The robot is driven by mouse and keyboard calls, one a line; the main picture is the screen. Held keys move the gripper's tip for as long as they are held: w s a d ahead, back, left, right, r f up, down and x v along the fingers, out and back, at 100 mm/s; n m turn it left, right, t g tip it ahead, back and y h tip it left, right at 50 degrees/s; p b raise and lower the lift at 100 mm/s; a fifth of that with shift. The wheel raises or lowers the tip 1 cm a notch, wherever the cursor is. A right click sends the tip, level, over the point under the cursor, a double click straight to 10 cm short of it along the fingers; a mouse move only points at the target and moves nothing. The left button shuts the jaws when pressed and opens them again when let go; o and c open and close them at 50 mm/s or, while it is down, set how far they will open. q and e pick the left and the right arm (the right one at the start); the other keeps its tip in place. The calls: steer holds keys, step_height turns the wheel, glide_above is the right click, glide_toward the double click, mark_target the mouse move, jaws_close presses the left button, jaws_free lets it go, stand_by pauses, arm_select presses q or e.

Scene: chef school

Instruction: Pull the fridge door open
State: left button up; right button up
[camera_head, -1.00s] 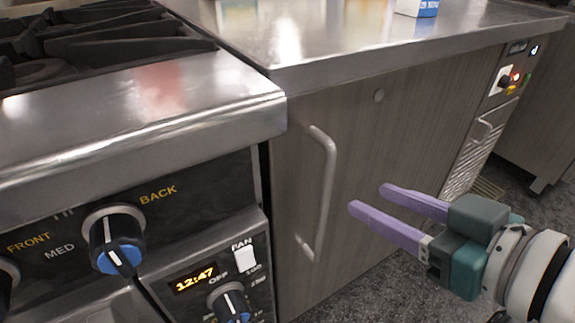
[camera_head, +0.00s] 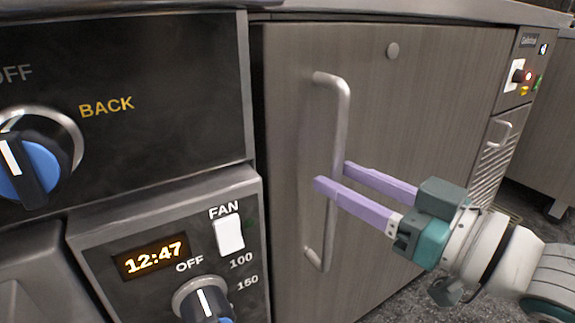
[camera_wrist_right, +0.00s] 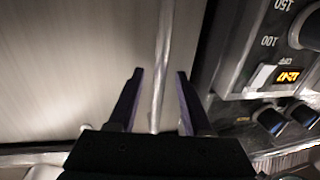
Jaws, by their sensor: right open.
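The fridge door (camera_head: 430,120) is a grey wood-grain panel under the steel counter and looks shut. Its vertical metal bar handle (camera_head: 341,120) is on the door's left side. My right gripper (camera_head: 331,176) comes in from the right with two purple fingers, open, at about the middle of the handle. In the right wrist view the handle (camera_wrist_right: 161,70) runs between the two open fingertips (camera_wrist_right: 160,75), with a gap on each side. The head view shows the fingers overlapping the handle's lower half. My left gripper is not in view.
An oven panel (camera_head: 150,215) with knobs, a FAN switch (camera_head: 230,233) and a lit 12:47 display stands close left of the door. A control panel (camera_head: 522,72) and vent grille are at the right. Some dark speckled floor (camera_head: 400,300) is free below.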

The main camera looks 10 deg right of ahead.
steer(key=shift+x, duration=1.05)
steer(key=shift+c, duration=0.2)
jaws_close()
stand_by(0.5)
